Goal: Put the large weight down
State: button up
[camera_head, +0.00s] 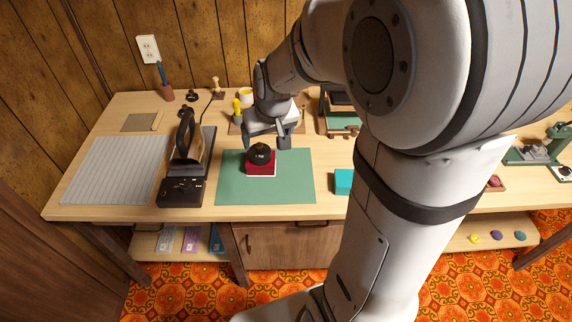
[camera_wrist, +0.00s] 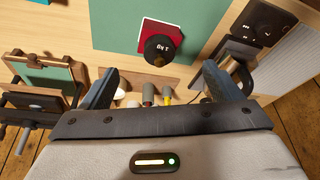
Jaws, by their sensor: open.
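The large weight (camera_head: 260,153), black and rounded with pale lettering, stands on a red square (camera_head: 261,171) on the green cutting mat (camera_head: 295,180). In the wrist view the weight (camera_wrist: 159,49) shows near the top middle, with the red square (camera_wrist: 153,27) beneath it. My gripper (camera_head: 266,139) is open and empty, just behind the weight in the head view. In the wrist view its two fingers (camera_wrist: 160,78) are spread wide and apart from the weight. Nothing is between the fingertips.
A black iron-like device (camera_head: 187,160) stands left of the mat, beside a grey ribbed pad (camera_head: 118,168). A teal box (camera_head: 344,181) sits right of the mat. My arm hides much of the table's right side.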

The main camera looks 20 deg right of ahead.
jog(key=s+r, duration=0.2)
jog(key=s, duration=0.7)
jog(key=s+r+g, duration=0.1)
jog(key=s+r, duration=0.1)
jog(key=s, duration=0.6)
jog(key=shift+s, duration=0.4)
